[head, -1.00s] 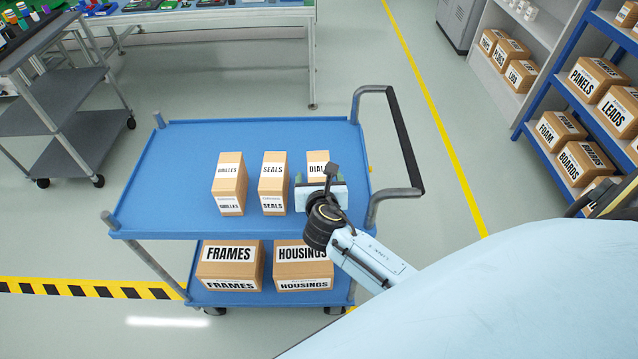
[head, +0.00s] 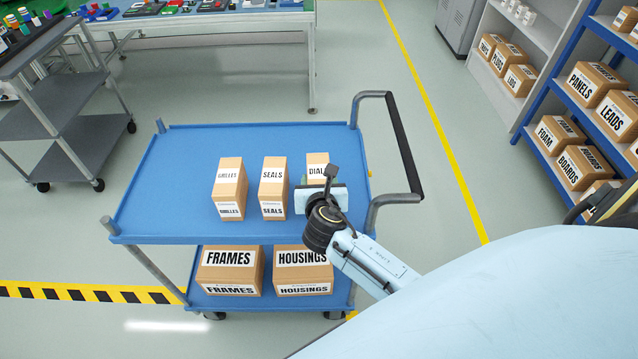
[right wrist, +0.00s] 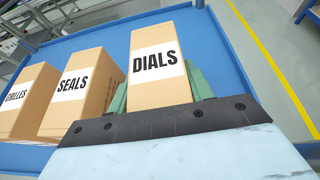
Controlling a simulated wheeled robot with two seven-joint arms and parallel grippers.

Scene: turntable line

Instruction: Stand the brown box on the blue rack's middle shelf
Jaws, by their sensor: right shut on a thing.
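A brown box labelled DIALS (head: 317,160) stands upright at the right of the blue cart's top deck (head: 180,150). It fills the middle of the right wrist view (right wrist: 158,62). My right gripper (head: 320,183) is shut on this box from the near side, with a green finger on each side of it in the right wrist view (right wrist: 162,92). The box appears to rest on the deck still. The blue rack (head: 541,103) stands at the far right, with brown boxes on its shelves. Its full height is cut off, so I cannot tell which shelf is the middle. My left gripper is out of view.
Brown SEALS (head: 273,185) and GRILLES (head: 230,185) boxes stand left of DIALS. FRAMES (head: 229,270) and HOUSINGS (head: 303,270) boxes sit on the lower deck. The cart's handle (head: 402,150) rises at right. Floor between cart and rack is clear.

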